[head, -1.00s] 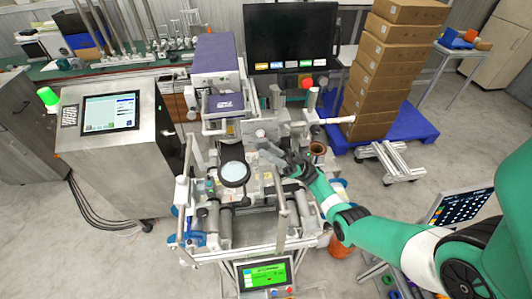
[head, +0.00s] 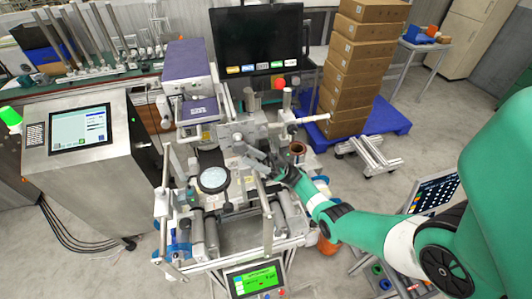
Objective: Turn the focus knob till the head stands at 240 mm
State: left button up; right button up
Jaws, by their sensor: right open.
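The machine's head (head: 245,140) is a grey metal block in the middle of the head view, with a small pale round knob (head: 238,139) that looks like the focus knob. My right gripper (head: 262,163) is open, just right of and below the knob in the picture. A gap seems to show between its fingers and the knob, but whether any part touches is too small to tell. A round, white-faced disc with a dark rim (head: 214,179) lies left of the gripper. No millimetre reading is legible. My left gripper is out of view.
Upright posts and rails (head: 266,218) crowd the machine's front. A small green screen (head: 258,279) is at the bottom. A control console (head: 80,135) stands left; stacked cartons (head: 360,65) stand behind right.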

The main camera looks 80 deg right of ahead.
jog(key=s+d+f+b, duration=0.1)
jog(key=s+d, duration=0.2)
jog(key=s, duration=0.3)
jog(key=s+d+f+b, duration=0.2)
jog(key=s+d, duration=0.2)
jog(key=s, duration=0.3)
jog(key=shift+d+b, duration=0.15)
jog(key=shift+b, duration=0.15)
